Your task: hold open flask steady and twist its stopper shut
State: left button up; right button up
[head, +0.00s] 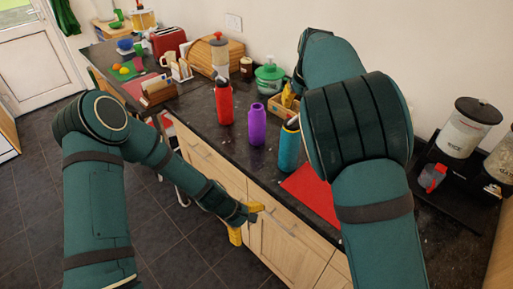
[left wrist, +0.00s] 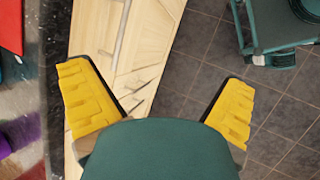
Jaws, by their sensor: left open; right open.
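A purple flask (head: 257,126) stands upright on the dark counter with its mouth uncovered; a purple patch, likely this flask, shows at the left edge of the left wrist view (left wrist: 4,146). A red flask (head: 224,105) with a dark top stands left of it. A blue flask (head: 288,151) stands to its right, its top partly hidden by my right arm. My left gripper (head: 246,223) is open and empty, low in front of the drawers, below the counter edge; its spread yellow fingers show in the left wrist view (left wrist: 158,105).
A red mat (head: 313,191) lies right of the blue flask. A wooden tray (head: 277,108) with a yellow item and a green-lidded jar (head: 269,78) stand behind the flasks. Dispensers (head: 463,130) stand at right. The floor left of the drawers is largely clear.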

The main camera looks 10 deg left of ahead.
pick_arm(q)
jog(key=w+r+n+t+h, duration=0.2)
jog(key=w+r+n+h, duration=0.35)
jog(key=w, duration=0.55)
jog(key=n+t, duration=0.5)
jog(key=n, duration=0.2)
send_near(289, 149)
jog(key=w+a+f, duration=0.2)
jog(key=a+f, duration=0.1)
jog(key=shift+h, duration=0.45)
jog(key=x, duration=1.3)
jog(key=shift+w+d, duration=0.1)
jog(key=shift+d, duration=0.05)
jog(key=c, duration=1.2)
pick_arm(e)
jog(key=shift+o, duration=0.3)
